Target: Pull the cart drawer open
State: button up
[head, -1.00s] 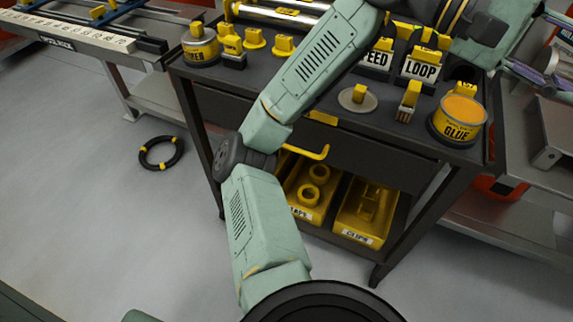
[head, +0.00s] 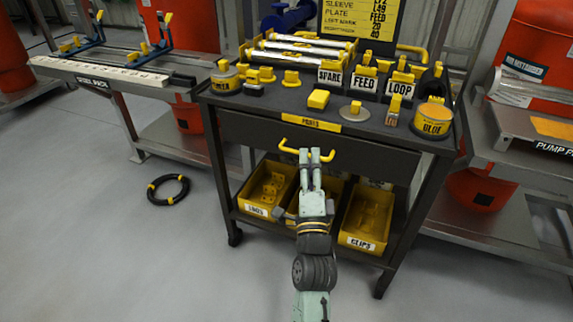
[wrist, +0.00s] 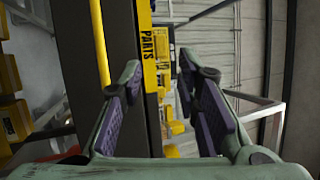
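The grey cart drawer (head: 365,152) looks shut, its front flush under the cart's top. Its yellow bar handle (head: 287,148) stands out from the middle of the front, under a yellow PARTS label (head: 311,123). My gripper (head: 309,154) is in front of the handle, its fingertips overlapping the handle in the head view. In the wrist view my gripper (wrist: 158,72) is open, with purple pads apart and nothing between them. There a yellow bar, seemingly the handle (wrist: 98,35), lies left of the gap and passes behind the left finger. Contact cannot be told.
Yellow bins (head: 362,225) stand on the cart's lower shelf below the drawer. The cart top (head: 270,102) holds labelled blocks, a glue tin (head: 432,119) and other parts. A black ring (head: 168,190) lies on the floor. Steel benches flank the cart; the floor in front is clear.

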notch_tip(320, 180, down, 6)
jog(key=f+g, duration=0.1)
jog(key=g, duration=0.1)
jog(key=x, duration=0.3)
jog(key=p+x, duration=0.1)
jog(key=x, duration=0.5)
jog(key=shift+w+r+p, duration=0.3)
jog(key=shift+w+r, duration=0.05)
jog(key=shift+r, duration=0.05)
jog(key=shift+a, duration=0.1)
jog(key=shift+n, duration=0.3)
jog(key=shift+c, duration=0.5)
grip_shut()
